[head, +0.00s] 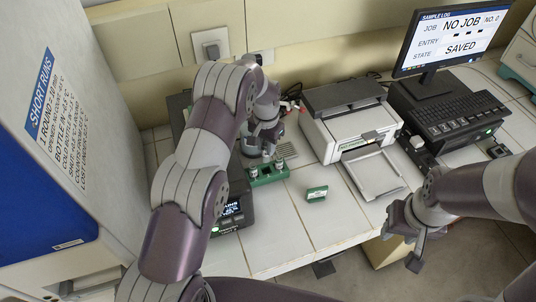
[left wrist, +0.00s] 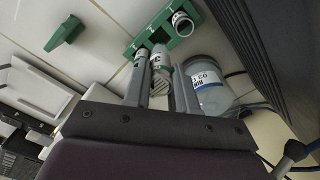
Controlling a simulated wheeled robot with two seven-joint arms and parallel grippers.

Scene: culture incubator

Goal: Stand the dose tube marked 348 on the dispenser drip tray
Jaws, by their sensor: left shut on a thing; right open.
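My left gripper (left wrist: 160,70) is shut on a pale tube (left wrist: 160,62) with a light cap, in the left wrist view. Its number is not legible. In the head view the left gripper (head: 264,152) is just behind a green rack (head: 268,175). The rack also shows in the left wrist view (left wrist: 145,38), with a white-labelled tube (left wrist: 182,23) standing in it. A grey slotted plate (head: 288,151) lies behind the rack; I cannot tell if it is the drip tray. My right gripper (head: 410,236) is open and empty beyond the bench's front edge.
A clear labelled bottle (left wrist: 208,88) stands close beside the left fingers. A green block (head: 317,193) lies on the bench right of the rack. A dark device with a lit display (head: 230,208) stands left of it. A printer (head: 350,125) is at the right.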

